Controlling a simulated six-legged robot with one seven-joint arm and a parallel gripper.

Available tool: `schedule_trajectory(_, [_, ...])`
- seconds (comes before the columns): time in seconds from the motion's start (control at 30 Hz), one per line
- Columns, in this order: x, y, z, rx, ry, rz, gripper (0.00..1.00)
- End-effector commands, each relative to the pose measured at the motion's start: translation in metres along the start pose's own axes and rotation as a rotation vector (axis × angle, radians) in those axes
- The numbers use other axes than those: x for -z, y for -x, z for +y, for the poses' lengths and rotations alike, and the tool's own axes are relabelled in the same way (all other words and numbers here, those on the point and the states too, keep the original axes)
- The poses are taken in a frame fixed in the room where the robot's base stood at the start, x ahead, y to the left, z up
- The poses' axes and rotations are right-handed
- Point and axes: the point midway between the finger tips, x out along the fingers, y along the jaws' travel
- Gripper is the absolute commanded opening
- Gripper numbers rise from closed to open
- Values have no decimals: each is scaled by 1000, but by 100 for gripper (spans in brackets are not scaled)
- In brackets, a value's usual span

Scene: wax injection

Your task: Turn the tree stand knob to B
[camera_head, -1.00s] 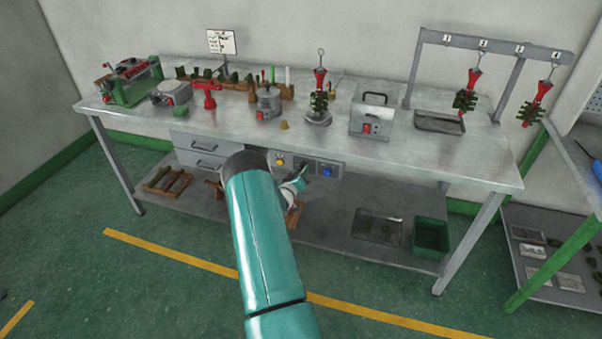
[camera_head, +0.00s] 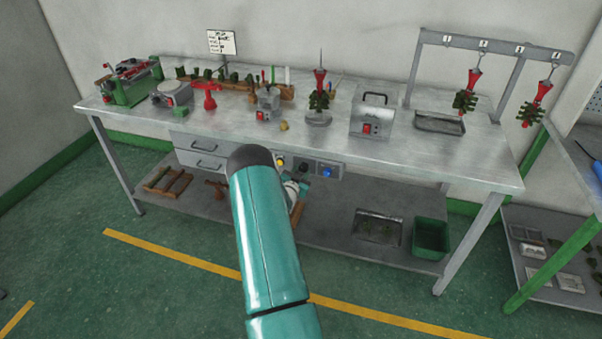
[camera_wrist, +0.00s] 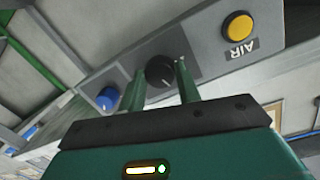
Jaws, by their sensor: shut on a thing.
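The black knob (camera_wrist: 160,72) sits on a grey control panel (camera_wrist: 205,50) in the wrist view. My gripper (camera_wrist: 162,85) has its two green fingers on either side of this knob, shut on it. The marks around the knob are too small to read. In the head view the same panel (camera_head: 316,169) is under the bench's front edge, and my arm largely hides my gripper there. The tree stand (camera_head: 319,118) stands on the bench, with a red and dark green tree (camera_head: 319,88) upright on it.
A yellow button (camera_wrist: 238,26) labelled AIR and a blue knob (camera_wrist: 107,98) flank the black knob on the panel. Drawers (camera_head: 202,152) are left of the panel. A lower shelf (camera_head: 335,225) holds a green bin (camera_head: 431,238). The floor in front is clear.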

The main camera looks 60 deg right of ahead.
Motion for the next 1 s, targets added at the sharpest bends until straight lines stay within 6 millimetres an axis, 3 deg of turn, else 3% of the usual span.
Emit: schedule_trajectory(1.0, [2, 0, 2, 82, -960, -54, 10])
